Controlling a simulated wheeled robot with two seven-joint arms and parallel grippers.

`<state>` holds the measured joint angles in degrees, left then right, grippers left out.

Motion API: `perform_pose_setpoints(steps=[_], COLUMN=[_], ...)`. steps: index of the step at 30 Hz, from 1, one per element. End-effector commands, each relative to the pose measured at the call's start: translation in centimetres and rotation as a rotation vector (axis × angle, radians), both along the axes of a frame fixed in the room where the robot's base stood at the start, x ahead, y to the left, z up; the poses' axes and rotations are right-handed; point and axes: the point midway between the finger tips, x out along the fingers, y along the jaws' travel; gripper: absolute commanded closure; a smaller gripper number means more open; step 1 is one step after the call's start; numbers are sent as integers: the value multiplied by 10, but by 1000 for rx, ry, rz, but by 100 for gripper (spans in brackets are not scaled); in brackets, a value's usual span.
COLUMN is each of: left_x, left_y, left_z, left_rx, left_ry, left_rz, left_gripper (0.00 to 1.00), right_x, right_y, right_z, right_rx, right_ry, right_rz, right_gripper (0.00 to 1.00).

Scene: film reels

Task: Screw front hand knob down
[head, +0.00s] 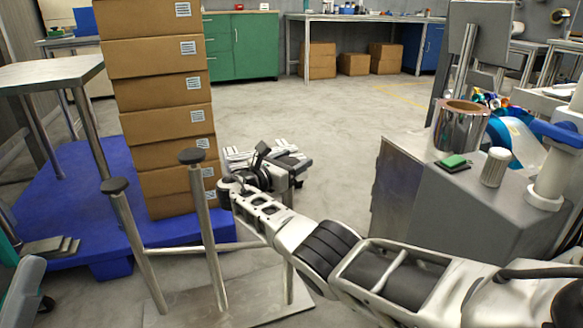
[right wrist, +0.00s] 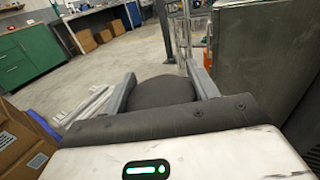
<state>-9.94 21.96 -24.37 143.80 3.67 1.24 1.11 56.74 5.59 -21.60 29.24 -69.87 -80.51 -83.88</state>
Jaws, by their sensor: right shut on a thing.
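In the right wrist view my right gripper (right wrist: 163,88) has one finger on each side of a dark round knob (right wrist: 163,92) and is shut on it. The knob's near side is hidden by the gripper body. In the head view the same gripper (head: 286,164) is at the top of a metal post (head: 288,240), and the knob itself is hard to make out there. Two other posts of the same stand carry dark round caps, one at the left (head: 115,185) and one nearer the middle (head: 191,155). My left gripper does not show.
A tall stack of cartons (head: 160,100) stands on a blue pallet (head: 65,200) at the left. A grey machine cabinet (head: 420,200) with a shiny film reel (head: 461,125) is at the right. Open floor (head: 340,110) lies behind the gripper.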

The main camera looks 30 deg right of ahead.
Motion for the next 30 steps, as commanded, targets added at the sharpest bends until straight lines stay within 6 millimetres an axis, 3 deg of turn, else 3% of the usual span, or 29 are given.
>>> perform_pose_setpoints(steps=[16, 17, 19, 30], left_x=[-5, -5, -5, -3], left_y=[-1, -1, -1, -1], left_z=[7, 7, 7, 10], left_rx=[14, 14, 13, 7], left_ry=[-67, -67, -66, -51], left_rz=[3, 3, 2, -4], left_gripper=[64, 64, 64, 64], right_x=[0, 0, 0, -1], right_y=[-1, -1, -1, 5], right_z=[5, 5, 4, 3], right_rx=[-7, -7, -6, -2], right_ry=[-5, -5, -5, -1], right_rz=[-26, -26, -26, -22], right_gripper=[64, 36, 19, 19])
